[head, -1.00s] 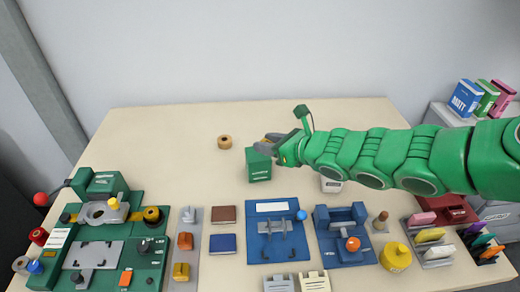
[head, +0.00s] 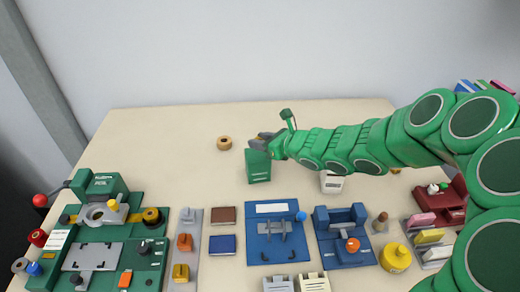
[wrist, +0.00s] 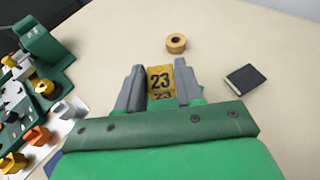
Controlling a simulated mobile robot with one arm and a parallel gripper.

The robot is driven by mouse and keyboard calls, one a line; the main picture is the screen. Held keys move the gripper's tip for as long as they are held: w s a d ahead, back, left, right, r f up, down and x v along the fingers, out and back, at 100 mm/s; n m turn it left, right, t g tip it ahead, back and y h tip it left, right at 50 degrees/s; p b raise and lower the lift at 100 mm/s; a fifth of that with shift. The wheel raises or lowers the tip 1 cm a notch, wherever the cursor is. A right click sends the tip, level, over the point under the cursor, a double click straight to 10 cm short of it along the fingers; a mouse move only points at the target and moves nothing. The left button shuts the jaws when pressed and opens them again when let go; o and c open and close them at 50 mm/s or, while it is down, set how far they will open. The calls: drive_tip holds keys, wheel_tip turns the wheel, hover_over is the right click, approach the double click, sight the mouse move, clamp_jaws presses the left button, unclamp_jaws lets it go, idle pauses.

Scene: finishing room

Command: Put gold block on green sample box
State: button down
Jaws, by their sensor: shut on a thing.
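The gold block (wrist: 160,84), marked 23, sits between the two grey fingers of my gripper (wrist: 158,90) in the wrist view. My gripper (head: 262,141) is shut on it. In the head view the block is mostly hidden by the fingers. The green sample box (head: 259,168) stands upright on the table, with my gripper right at its top edge and behind it. A green surface, likely the box top, shows under the block in the wrist view. I cannot tell whether block and box touch.
A tan ring (head: 224,142) lies left of the box. A dark notebook (wrist: 244,79) lies to the right in the wrist view. Blue fixtures (head: 277,230), a grey strip with blocks (head: 187,243) and a green machine (head: 100,240) fill the front. The table behind is clear.

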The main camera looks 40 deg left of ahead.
sight(260, 156)
drive_tip(key=shift+w+a+f, duration=0.15)
drive_tip(key=shift+a+f, duration=0.1)
drive_tip(key=shift+f, duration=0.2)
drive_tip(key=shift+w+a+f, duration=0.15)
drive_tip(key=shift+a+f, duration=0.05)
drive_tip(key=shift+f, duration=1.55)
drive_tip(key=c, duration=0.7)
unclamp_jaws()
drive_tip(key=shift+f, duration=0.1)
drive_tip(key=shift+c, duration=0.2)
drive_tip(key=shift+d+r, duration=0.15)
drive_tip(key=shift+r, duration=0.05)
drive_tip(key=v, duration=1.1)
drive_tip(key=shift+d, duration=0.4)
drive_tip(key=shift+r, duration=0.1)
